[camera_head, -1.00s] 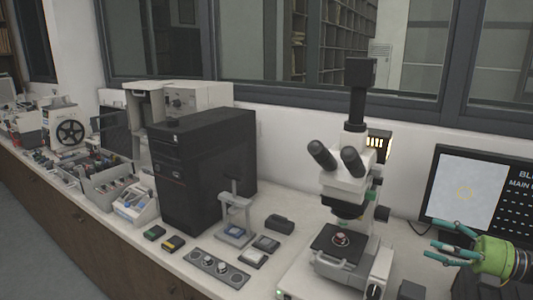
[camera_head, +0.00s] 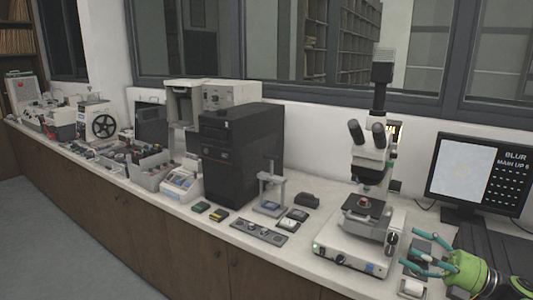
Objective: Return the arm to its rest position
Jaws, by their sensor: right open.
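My right gripper (camera_head: 428,252) shows at the lower right, with teal fingers on a green body. Its fingers are spread and nothing is between them. It is in front of the monitor (camera_head: 478,178) and to the right of the microscope (camera_head: 367,215), apart from the microscope as far as I can tell. The mounting press (camera_head: 270,188), a small grey stand with a blue piece at its base, stands on the bench left of the microscope. My left gripper is not in view.
A black computer tower (camera_head: 241,155) stands behind the press. A panel with round knobs (camera_head: 259,232) and small dark and light blocks (camera_head: 294,217) lie in front. Grey trays (camera_head: 150,168) and machines fill the bench leftward. The floor (camera_head: 60,225) in front is clear.

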